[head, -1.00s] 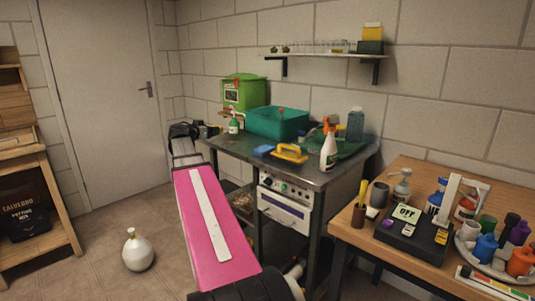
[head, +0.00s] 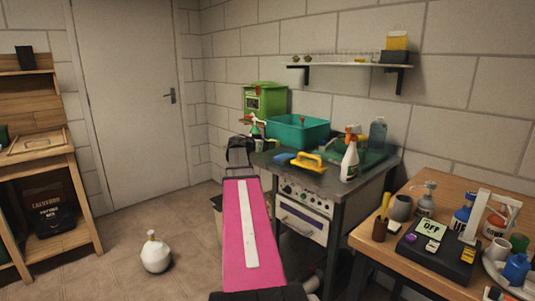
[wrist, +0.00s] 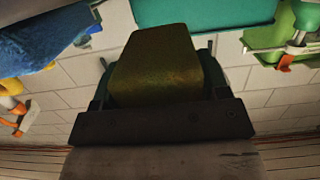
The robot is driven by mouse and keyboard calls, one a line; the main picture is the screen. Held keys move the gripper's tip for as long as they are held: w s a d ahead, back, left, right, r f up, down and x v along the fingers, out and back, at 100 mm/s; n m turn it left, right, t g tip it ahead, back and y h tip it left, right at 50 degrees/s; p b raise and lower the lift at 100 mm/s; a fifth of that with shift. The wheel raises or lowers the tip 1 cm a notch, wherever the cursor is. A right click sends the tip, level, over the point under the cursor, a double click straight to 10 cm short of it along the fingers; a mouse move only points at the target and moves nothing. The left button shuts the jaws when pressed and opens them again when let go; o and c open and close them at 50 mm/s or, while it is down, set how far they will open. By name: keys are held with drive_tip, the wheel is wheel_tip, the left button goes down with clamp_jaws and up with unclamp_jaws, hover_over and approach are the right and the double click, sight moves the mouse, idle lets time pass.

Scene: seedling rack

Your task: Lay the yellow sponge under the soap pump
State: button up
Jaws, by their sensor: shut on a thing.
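My gripper (wrist: 160,85) is shut on the yellow sponge (wrist: 155,62), a dull yellow block in the wrist view. In the head view my gripper (head: 240,148) is a dark shape at the left end of the counter, and the sponge cannot be made out there. A grey bottle with a pump head (head: 425,203), which looks like the soap pump, stands upright on the wooden table at right, well apart from my gripper. What is directly under it is too small to tell.
The dark counter (head: 325,180) holds a teal tub (head: 300,133), a blue item (head: 284,157), a yellow-handled tool (head: 308,163) and a white spray bottle (head: 349,162). The wooden table (head: 400,252) is crowded. A round white bottle (head: 155,255) stands on open floor.

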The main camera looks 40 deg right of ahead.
sight(267, 157)
drive_tip(key=shift+d+f, duration=0.3)
drive_tip(key=shift+f, duration=1.9)
drive_tip(key=o, duration=0.9)
drive_tip(key=shift+s+a, duration=0.1)
drive_tip(key=shift+a, duration=0.05)
drive_tip(key=s+a+r, duration=0.1)
drive_tip(key=a, duration=1)
drive_tip(key=shift+a+r, duration=0.3)
drive_tip(key=shift+r, duration=0.1)
